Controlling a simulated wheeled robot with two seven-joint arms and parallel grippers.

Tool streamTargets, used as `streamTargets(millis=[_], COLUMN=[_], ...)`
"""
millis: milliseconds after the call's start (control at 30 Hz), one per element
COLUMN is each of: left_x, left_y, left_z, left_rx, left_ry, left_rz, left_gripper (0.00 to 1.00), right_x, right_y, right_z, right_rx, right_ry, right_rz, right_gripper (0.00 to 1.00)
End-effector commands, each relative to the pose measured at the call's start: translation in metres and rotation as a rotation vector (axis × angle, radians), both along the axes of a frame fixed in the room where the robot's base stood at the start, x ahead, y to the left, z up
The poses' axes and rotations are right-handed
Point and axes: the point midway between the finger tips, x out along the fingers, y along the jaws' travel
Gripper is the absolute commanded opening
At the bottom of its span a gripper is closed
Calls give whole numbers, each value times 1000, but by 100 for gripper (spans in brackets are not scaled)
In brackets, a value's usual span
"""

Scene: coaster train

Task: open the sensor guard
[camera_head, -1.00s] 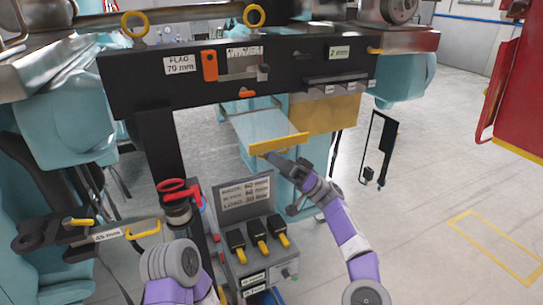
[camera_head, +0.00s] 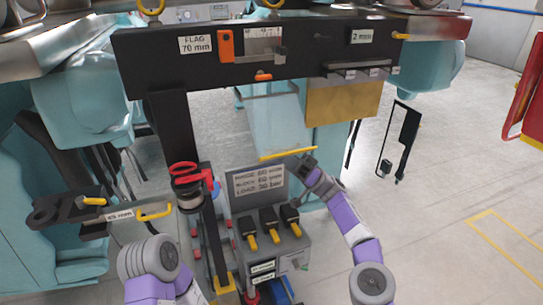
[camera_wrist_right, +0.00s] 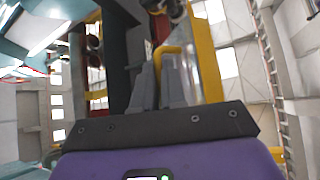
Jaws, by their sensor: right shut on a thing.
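The sensor guard seems to be the clear, pale panel (camera_head: 277,122) hanging below the black beam (camera_head: 290,52) in the head view. A yellow bar (camera_head: 283,154) runs along its lower edge. My right gripper (camera_head: 308,163) is at the right end of this bar. In the right wrist view, my right gripper (camera_wrist_right: 159,82) has its fingers close together at a curved yellow handle (camera_wrist_right: 170,50), shut on it. A yellow strip (camera_wrist_right: 205,60) stands just right of the fingers. My left arm shows at lower left in the head view; its gripper is not visible.
A grey control box (camera_head: 272,245) with several black-and-yellow levers stands below the guard. A red-topped post (camera_head: 187,180) is left of it. A tan panel (camera_head: 343,100) hangs right of the guard, with a black frame (camera_head: 400,140) beyond. Floor at right is open.

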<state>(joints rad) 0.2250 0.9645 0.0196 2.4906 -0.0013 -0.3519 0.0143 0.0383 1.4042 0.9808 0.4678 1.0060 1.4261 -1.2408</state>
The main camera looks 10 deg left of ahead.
Motion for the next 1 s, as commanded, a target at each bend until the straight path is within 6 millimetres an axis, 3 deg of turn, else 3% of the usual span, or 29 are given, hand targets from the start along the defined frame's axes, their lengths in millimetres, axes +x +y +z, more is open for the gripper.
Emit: streamTargets(millis=[33,567,600,733,1000], left_x=[0,0,0,0,0], left_y=[0,0,0,0,0], left_z=[0,0,0,0,-1], left_rx=[0,0,0,0,0], left_ry=[0,0,0,0,0], left_rz=[0,0,0,0,0], left_gripper=[43,43,43,43,43], right_x=[2,5,5,6,6], right_y=[-5,-11,-11,-11,-10], right_z=[15,14,14,12,8], right_rx=[23,23,23,21,15], right_ry=[-1,-2,-2,0,1], right_rz=[-20,-34,-34,-31,-28], right_gripper=[0,0,15,35,36])
